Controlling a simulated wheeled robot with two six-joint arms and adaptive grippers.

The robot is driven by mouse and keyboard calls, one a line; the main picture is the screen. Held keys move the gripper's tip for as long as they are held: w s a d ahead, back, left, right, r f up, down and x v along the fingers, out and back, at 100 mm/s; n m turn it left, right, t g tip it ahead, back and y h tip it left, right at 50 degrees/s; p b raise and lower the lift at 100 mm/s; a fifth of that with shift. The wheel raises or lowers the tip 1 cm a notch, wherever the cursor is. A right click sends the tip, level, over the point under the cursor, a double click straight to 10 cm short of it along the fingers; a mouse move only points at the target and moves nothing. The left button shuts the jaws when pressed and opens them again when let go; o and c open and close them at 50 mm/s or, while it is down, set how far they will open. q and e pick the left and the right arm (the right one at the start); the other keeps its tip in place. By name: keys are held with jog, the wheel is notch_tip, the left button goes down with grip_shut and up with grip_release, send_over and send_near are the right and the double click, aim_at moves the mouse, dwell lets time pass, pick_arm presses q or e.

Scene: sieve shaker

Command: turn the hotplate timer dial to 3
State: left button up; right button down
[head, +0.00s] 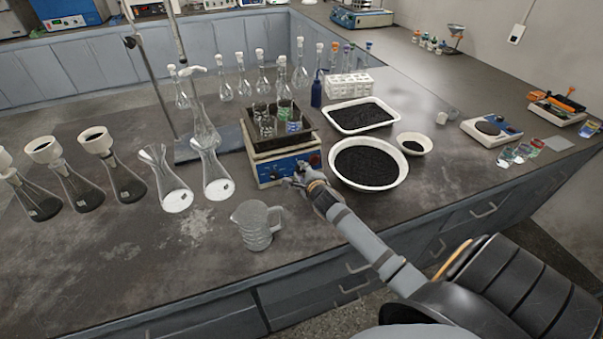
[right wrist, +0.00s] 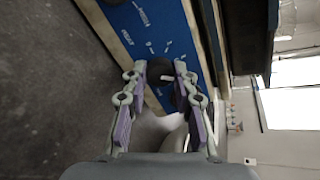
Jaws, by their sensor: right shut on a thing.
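The hotplate (head: 284,165) stands on the bench with a blue front panel, and a dark tray of beakers sits on top of it. In the right wrist view its blue panel (right wrist: 140,28) carries white markings and a dark round dial (right wrist: 160,72) with a light pointer mark. My right gripper (head: 297,180) is at the front panel, and in the right wrist view its fingers (right wrist: 167,80) are shut on the dial from both sides. The dial is mostly hidden by the gripper in the head view. The number it points to is too small to read. My left gripper is not in view.
A glass jug (head: 256,226) stands in front of the hotplate, near my right gripper. A round white bowl of black grains (head: 399,181) is close on the right. Several flasks stand at the left.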

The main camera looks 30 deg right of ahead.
jog(key=shift+m, duration=0.9)
jog(key=c, duration=1.1)
grip_release()
jog(key=shift+o, duration=0.2)
